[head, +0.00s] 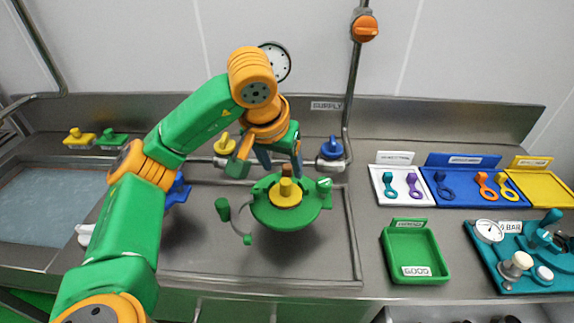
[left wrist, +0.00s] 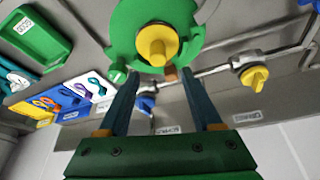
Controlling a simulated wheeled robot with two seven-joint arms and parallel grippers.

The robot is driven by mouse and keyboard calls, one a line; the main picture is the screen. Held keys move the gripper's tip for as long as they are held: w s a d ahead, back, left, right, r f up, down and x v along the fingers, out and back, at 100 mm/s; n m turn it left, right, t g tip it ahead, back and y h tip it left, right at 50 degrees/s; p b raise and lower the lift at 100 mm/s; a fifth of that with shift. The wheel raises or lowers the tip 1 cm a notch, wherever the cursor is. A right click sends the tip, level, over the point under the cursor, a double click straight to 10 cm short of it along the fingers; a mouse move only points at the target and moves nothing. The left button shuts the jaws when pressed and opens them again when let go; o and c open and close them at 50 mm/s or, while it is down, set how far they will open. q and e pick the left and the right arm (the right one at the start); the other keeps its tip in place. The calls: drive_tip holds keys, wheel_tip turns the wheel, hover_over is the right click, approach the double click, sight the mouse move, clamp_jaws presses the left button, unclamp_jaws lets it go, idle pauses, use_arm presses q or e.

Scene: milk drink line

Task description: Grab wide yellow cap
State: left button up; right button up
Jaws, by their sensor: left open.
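A wide yellow cap (head: 286,197) with an upright knob sits on the middle of a round green vessel lid (head: 262,214). The cap also shows in the left wrist view (left wrist: 157,45), near the top, beyond my fingertips. My left gripper (head: 281,168) is open and empty, just behind the cap in the head view, with its fingers pointing toward the lid. In the left wrist view the two fingers (left wrist: 161,74) stand apart with nothing between them touching. My right gripper is not in view.
A yellow valve knob (head: 224,144) and a blue one (head: 332,148) sit on the pipe behind. Another yellow knobbed piece (head: 79,137) and a green one (head: 112,139) lie at the back left. A green tray (head: 436,254) and sorting trays stand right.

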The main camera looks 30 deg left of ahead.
sight(286, 181)
use_arm(q)
drive_tip(key=shift+w+a+f, duration=0.3)
drive_tip(key=shift+w+a, duration=0.2)
drive_tip(key=shift+w, duration=0.1)
drive_tip(key=shift+d+f, duration=0.1)
drive_tip(key=shift+f, duration=0.25)
drive_tip(key=shift+s+d+f+p, duration=0.4)
drive_tip(key=shift+s+d+f, duration=0.1)
drive_tip(key=shift+d+f, duration=0.2)
drive_tip(key=x, duration=0.3)
drive_tip(key=shift+w+a+f, duration=0.2)
drive_tip(key=shift+w+a, duration=0.1)
drive_tip(key=shift+s+d+r, duration=0.15)
drive_tip(key=c, duration=0.9)
clamp_jaws()
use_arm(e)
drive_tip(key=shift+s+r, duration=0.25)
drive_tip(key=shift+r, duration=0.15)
